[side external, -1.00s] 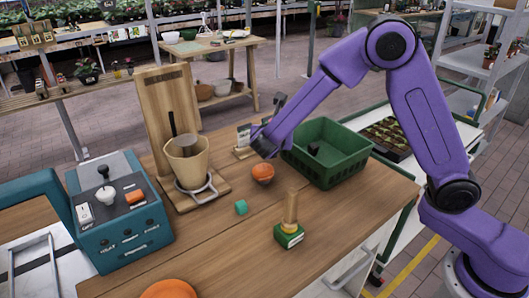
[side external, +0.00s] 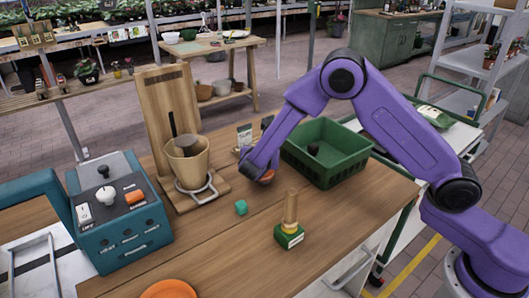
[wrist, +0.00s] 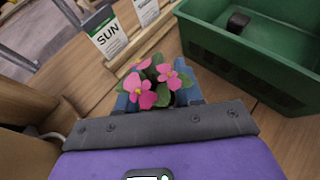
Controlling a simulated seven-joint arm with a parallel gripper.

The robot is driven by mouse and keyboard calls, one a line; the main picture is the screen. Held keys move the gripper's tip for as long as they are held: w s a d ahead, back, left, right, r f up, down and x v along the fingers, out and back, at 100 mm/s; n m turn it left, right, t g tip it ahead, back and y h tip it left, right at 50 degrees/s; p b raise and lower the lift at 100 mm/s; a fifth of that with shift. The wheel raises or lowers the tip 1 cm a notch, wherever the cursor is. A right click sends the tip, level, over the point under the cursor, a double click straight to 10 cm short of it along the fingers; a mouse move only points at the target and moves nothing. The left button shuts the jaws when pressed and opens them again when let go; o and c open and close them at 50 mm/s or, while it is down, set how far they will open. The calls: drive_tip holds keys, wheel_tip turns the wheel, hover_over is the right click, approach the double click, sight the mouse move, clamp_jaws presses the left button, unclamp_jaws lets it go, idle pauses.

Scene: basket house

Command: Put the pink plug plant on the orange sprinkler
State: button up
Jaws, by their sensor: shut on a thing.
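The pink plug plant (wrist: 155,84), with pink flowers and green leaves, sits between the blue fingers of my gripper (wrist: 158,98) in the wrist view. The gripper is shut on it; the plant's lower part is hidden. In the side view my gripper (side external: 258,174) is low over the wooden table. Another orange round thing (side external: 170,290) is cut off at the bottom edge. I cannot tell which is the sprinkler.
A green basket (side external: 327,165) with a dark object inside stands right of my gripper. A wooden stand with a beige cup (side external: 187,160) is left. A teal control box (side external: 120,220) stands far left.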

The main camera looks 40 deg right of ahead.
drive_tip(key=shift+f, duration=0.15)
drive_tip(key=o, duration=1.1)
drive_tip(key=shift+r, duration=0.2)
drive_tip(key=v, duration=1.2)
drive_tip(key=s+d+r+m+g+y, duration=0.1)
drive_tip(key=s+d+m+g+y, duration=0.2)
drive_tip(key=s, duration=0.8)
drive_tip(key=s+d+r+m+g+y, duration=0.1)
drive_tip(key=s+d+m+g+y, duration=0.2)
drive_tip(key=s, duration=0.8)
drive_tip(key=s+d+m+g+y, duration=0.3)
drive_tip(key=s+d+m, duration=0.3)
drive_tip(key=s, duration=0.5)
drive_tip(key=shift+r+m+y, duration=0.3)
drive_tip(key=shift+r+m, duration=0.1)
drive_tip(key=shift+m, duration=0.8)
drive_tip(key=shift+d, duration=0.15)
